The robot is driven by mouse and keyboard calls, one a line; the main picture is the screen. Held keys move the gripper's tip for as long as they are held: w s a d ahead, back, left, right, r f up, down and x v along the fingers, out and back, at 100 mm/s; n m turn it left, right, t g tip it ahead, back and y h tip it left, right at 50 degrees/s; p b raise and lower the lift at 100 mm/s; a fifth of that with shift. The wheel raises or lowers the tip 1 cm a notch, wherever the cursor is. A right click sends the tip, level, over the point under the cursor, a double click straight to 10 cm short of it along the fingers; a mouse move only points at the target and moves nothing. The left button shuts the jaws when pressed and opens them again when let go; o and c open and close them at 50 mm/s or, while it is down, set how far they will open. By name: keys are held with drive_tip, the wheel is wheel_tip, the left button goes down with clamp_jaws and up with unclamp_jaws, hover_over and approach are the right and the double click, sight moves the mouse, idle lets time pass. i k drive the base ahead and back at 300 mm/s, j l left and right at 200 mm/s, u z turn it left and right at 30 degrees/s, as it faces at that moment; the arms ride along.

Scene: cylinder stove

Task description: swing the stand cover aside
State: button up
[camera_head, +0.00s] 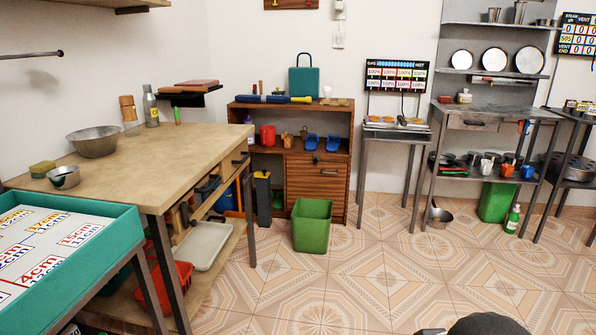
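I cannot make out for certain which thing is the stand cover. A narrow metal stand (396,136) is against the back wall, with a small burner unit (396,122) with orange-brown tops on it. A panel with several "100%" readings (397,76) is above the unit. No hinged cover can be told apart on this stand at this size. Dark rounded shapes at the bottom right edge may be part of my arm. My gripper cannot be seen.
A wooden workbench (160,165) with bowls fills the left, beside a teal tray (133,236). A wooden cabinet (318,183) and green bin (312,225) are at centre. A metal shelf unit (490,110) is at right, with a pot (439,216) below. Tiled floor (350,270) is open in the middle.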

sight(258, 174)
drive_tip(key=i, duration=2.35)
drive_tip(key=i+l+u, duration=0.2)
drive_tip(key=i, duration=0.45)
drive_tip(key=i+l+u, duration=0.2)
drive_tip(key=i, duration=0.5)
drive_tip(key=j, duration=0.1)
